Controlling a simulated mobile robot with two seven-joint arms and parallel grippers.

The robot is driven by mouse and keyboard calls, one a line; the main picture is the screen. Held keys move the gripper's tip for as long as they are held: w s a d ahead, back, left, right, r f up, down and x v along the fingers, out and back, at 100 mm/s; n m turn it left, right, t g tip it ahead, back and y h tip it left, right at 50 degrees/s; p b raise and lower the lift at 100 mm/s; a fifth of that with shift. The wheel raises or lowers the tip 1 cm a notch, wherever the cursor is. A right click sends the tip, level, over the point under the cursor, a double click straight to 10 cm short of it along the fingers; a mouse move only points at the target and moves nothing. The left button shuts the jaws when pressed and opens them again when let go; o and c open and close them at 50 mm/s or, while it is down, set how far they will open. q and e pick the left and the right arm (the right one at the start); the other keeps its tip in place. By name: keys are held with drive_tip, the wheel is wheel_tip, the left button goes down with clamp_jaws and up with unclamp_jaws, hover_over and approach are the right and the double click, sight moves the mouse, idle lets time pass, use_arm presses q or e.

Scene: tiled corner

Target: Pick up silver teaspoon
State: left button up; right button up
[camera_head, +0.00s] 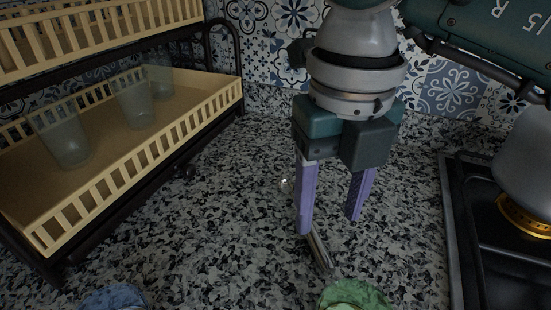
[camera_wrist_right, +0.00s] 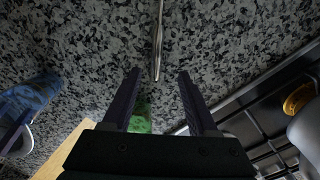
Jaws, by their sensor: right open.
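The silver teaspoon (camera_head: 319,252) lies on the speckled granite counter, partly hidden behind a finger of my right gripper (camera_head: 329,225) in the head view. My right gripper points down, with its two purple fingers apart and nothing between them that I can see it holding. In the right wrist view, the thin spoon (camera_wrist_right: 158,45) runs from the top edge down toward the gap between the fingertips of the right gripper (camera_wrist_right: 158,75). Whether the fingertips touch the counter is unclear. My left gripper is out of view.
A rack with a slatted wooden tray (camera_head: 150,166) holding glasses stands at left. A stove (camera_head: 460,235) is at right. A green object (camera_head: 352,296) and a blue one (camera_head: 115,298) sit at the near edge. Patterned tiles (camera_head: 262,50) close off the back.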

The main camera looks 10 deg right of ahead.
sight(320, 245)
drive_tip(key=f, duration=0.5)
drive_tip(key=shift+s+a+f, duration=0.15)
drive_tip(key=shift+a+f, duration=0.05)
drive_tip(key=shift+a, duration=0.05)
clamp_jaws()
idle(0.3)
